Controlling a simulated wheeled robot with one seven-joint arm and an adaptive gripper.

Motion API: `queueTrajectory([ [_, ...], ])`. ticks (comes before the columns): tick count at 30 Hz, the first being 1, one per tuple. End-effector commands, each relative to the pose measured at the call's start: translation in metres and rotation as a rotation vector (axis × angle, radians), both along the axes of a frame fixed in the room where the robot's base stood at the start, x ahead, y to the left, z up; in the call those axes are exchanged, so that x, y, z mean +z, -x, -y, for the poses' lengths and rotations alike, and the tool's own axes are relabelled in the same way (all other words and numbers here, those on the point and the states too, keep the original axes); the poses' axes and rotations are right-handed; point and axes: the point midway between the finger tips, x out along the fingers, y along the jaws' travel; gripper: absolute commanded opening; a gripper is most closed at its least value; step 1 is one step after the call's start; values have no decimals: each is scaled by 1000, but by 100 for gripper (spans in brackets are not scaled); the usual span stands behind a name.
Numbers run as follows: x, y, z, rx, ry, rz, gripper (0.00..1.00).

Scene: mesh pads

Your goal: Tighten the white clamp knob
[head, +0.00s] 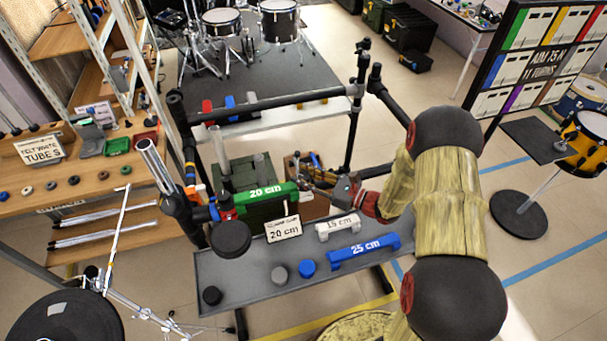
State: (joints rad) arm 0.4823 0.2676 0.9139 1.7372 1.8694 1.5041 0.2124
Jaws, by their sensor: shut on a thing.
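My gripper (303,183) comes in from the right, small and dark in the head view. Its fingers meet the right end of the green block marked 20 cm (265,194) and appear shut on it. The block's left end is close to a red clamp part (227,207) and a blue part (213,212) beside the dark post (176,203). Small orange and white pieces (196,190) sit at this post. I cannot tell for sure which piece is the white clamp knob. The fingertips are too small to show their exact grip.
A grey tray (240,302) bears a white 15 cm block (338,227), a blue 25 cm block (363,252), a 20 cm card (283,229) and several round pads. A black rack bar (285,102) crosses behind. A cymbal stand (113,240) stands at left.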

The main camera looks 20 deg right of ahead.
Motion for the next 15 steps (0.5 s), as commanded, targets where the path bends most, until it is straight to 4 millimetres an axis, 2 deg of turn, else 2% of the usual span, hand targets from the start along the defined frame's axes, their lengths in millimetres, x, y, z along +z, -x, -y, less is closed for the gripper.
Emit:
queueTrajectory([
  [15, 1, 1, -2, -379, 0, -3, 4],
])
